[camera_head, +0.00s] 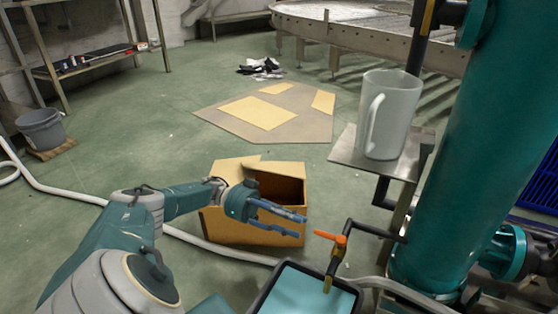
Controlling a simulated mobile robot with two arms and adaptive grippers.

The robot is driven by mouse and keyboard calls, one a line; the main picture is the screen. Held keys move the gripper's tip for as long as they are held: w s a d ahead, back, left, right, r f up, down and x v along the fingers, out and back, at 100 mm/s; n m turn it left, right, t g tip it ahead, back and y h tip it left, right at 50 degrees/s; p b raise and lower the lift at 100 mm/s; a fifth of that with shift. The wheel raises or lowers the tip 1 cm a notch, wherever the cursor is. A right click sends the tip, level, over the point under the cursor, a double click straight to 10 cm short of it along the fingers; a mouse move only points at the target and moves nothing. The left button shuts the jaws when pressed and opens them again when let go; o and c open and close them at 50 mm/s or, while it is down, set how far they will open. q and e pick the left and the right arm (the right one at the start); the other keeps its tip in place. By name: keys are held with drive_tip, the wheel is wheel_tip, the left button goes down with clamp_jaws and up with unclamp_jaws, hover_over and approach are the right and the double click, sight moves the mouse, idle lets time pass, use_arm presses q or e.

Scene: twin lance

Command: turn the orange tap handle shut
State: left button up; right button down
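The orange tap handle (331,237) sits on a thin dark pipe with a brass-coloured tap (337,258) that comes off the teal column at the right. The tap hangs over a dark-rimmed bin (262,296) with a light blue inside at the bottom. My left gripper (288,223) is to the left of the handle and a little above it in the picture. Its two blue-grey fingers are apart, with nothing visible between them, and do not appear to touch the handle. My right gripper does not show.
An open cardboard box (222,224) stands on the floor behind my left gripper. A translucent jug (391,112) stands on a metal shelf (346,151) by the teal column (480,150). A white hose (78,195) crosses the floor. A grey bucket (42,131) is far left.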

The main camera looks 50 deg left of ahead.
use_arm(q)
drive_tip(key=shift+v, duration=2.55)
drive_tip(key=shift+s, duration=0.1)
